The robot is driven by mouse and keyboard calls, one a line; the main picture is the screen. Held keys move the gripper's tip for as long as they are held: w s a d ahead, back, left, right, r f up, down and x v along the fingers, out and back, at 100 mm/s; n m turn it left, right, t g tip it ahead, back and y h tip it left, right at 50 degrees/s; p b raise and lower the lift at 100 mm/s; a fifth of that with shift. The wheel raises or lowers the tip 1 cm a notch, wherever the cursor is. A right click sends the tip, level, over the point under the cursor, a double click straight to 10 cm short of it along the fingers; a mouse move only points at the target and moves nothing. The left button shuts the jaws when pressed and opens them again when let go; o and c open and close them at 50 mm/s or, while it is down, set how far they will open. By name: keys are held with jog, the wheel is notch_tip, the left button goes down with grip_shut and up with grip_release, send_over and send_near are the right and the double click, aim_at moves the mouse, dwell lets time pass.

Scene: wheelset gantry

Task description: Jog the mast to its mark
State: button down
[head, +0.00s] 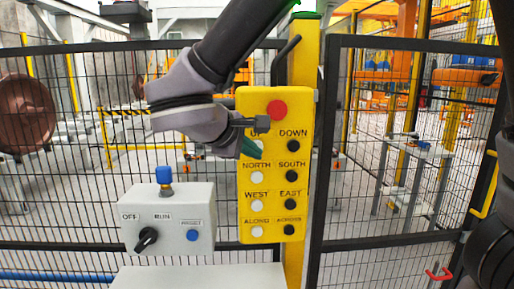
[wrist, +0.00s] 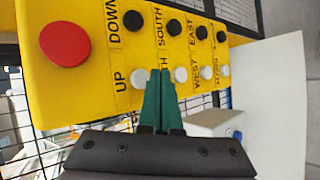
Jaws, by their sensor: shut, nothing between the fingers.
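The yellow push-button pendant (head: 273,215) hangs on a yellow post, with labelled rows of white and black buttons. My gripper (head: 253,149) is shut and empty, its green fingers at the UP button (head: 257,146), which they partly cover in the head view. In the wrist view the green fingertips (wrist: 159,78) appear between the white UP button (wrist: 138,78) and the white NORTH button (wrist: 180,74), over the NORTH label. I cannot tell whether they touch the panel. The black DOWN button (head: 293,146) is uncovered. I cannot make out the mast or its mark.
A red stop button (head: 277,109) sits at the pendant's top. A grey box (head: 168,222) with an OFF selector knob (head: 146,239) and a blue-topped device (head: 164,175) stands lower left. Black mesh fencing (head: 358,200) closes off the yellow and orange gantry area behind.

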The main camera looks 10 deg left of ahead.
jog(key=s, duration=0.1)
jog(key=s+d, duration=0.1)
jog(key=s, duration=0.1)
jog(key=shift+s, duration=0.25)
dwell(1.6)
jog(key=w+d+r+m+g, duration=0.1)
jog(key=w+d+m+g, duration=0.25)
jog(key=d, duration=0.55)
jog(key=w+d+m+g, duration=0.3)
jog(key=d+m+g, duration=0.1)
jog(key=d, duration=0.5)
jog(key=s+d+r+m+t+y, duration=0.1)
jog(key=d+r+m+t+y, duration=0.1)
jog(key=d+m, duration=0.4)
jog(key=s+d+r+m+t+y, duration=0.2)
jog(key=d+r+m+y, duration=0.2)
jog(key=d, duration=0.6)
jog(key=shift+d+r+m, duration=0.15)
jog(key=shift+r+m, duration=0.6)
jog(key=shift+m, duration=0.2)
jog(key=shift+s, duration=0.1)
